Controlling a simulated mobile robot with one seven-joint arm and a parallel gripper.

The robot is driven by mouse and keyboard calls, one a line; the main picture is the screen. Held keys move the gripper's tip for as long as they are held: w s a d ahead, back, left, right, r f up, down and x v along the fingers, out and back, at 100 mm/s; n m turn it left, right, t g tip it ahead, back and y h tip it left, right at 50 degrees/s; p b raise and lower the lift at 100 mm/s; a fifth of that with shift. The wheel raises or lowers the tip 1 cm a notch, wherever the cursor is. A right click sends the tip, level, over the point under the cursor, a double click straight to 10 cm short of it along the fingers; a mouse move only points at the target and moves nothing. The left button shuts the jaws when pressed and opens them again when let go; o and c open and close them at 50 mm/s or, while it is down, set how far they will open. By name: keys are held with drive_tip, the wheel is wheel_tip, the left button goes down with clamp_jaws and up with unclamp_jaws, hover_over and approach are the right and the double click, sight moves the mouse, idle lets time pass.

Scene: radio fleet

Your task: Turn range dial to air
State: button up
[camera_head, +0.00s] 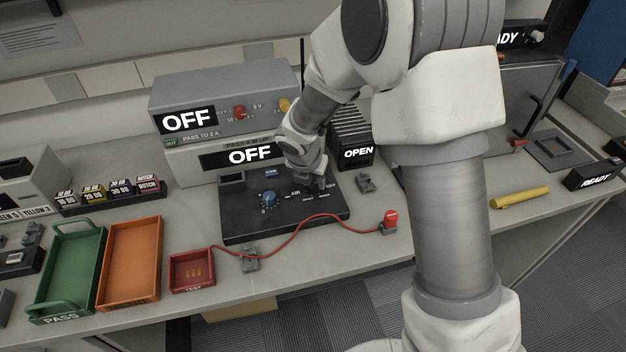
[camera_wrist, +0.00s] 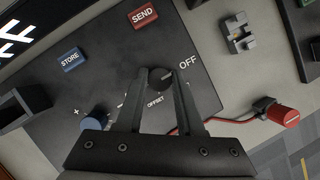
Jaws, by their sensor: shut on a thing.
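The range dial is a small black knob (camera_wrist: 161,77) on a dark panel (camera_wrist: 105,60). In the wrist view it sits between the two fingers of my gripper (camera_wrist: 160,88), which are shut on it. Its light mark points toward the OFF label (camera_wrist: 188,63). An OFFSET label shows just below the knob, and other markings are partly behind the fingers. In the head view my gripper (camera_head: 319,186) reaches down onto the right part of the panel (camera_head: 238,222) and hides most of the dial. The AIR label (camera_head: 295,193) shows left of the gripper there.
A blue knob (camera_head: 268,198) sits left on the same panel. SEND (camera_wrist: 143,15) and STORE (camera_wrist: 71,60) buttons lie behind the dial. A red cable (camera_head: 305,223) runs along the panel's front to a red plug (camera_head: 390,219). Grey units displaying OFF (camera_head: 225,85) stand behind.

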clamp_jaws()
